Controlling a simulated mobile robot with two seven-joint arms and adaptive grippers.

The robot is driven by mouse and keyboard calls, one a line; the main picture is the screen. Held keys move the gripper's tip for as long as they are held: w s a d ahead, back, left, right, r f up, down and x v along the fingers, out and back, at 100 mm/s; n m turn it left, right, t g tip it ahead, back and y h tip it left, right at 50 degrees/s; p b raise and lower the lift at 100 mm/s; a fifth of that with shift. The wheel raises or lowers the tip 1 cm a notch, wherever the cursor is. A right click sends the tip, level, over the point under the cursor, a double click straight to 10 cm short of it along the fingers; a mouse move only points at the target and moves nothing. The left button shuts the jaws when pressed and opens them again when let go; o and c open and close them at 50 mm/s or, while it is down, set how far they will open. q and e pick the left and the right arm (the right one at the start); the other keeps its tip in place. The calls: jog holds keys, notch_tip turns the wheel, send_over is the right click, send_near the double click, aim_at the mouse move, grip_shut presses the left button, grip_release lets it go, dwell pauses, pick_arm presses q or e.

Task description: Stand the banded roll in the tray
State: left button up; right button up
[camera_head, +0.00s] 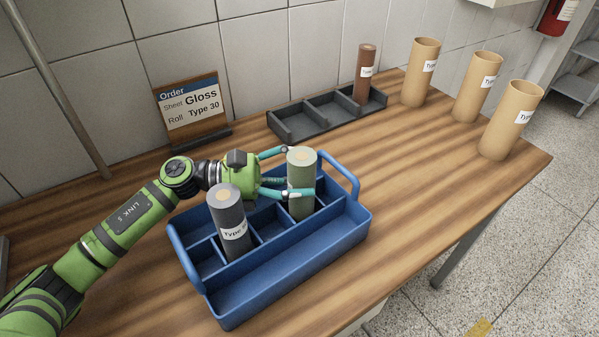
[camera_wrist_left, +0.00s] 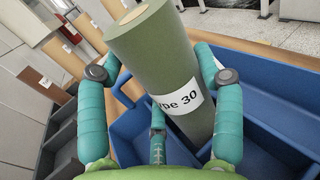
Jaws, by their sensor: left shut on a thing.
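A green roll (camera_head: 302,205) with a white band stands upright, or nearly so, at the right end of the blue carrier (camera_head: 290,282). In the left wrist view the green roll (camera_wrist_left: 150,55) has a band reading "Type 30", partly cut off. Its lower end reaches down into a compartment; whether it touches the floor is hidden. My left gripper (camera_head: 303,172) is shut around the green roll, with fingers on both sides. A dark grey roll (camera_head: 229,212) with a "Type" band stands in another compartment to the left. A black divided tray (camera_head: 295,138) lies behind. My right gripper is not seen.
A brown roll (camera_head: 364,85) stands in the black tray's right compartment. Several tan tubes, such as the front one (camera_head: 505,135), stand at the table's right. An order sign (camera_head: 192,105) reads "Gloss" and "Type 30". Bare wood lies right of the carrier.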

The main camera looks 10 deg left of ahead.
pick_arm(q)
jog(key=shift+f, duration=0.15)
jog(key=o, duration=1.1)
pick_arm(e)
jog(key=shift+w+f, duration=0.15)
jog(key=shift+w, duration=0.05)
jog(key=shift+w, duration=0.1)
pick_arm(q)
jog(key=shift+r, duration=0.2)
jog(key=b+v, duration=0.3)
jog(key=v, duration=0.4)
jog(key=shift+a, duration=0.25)
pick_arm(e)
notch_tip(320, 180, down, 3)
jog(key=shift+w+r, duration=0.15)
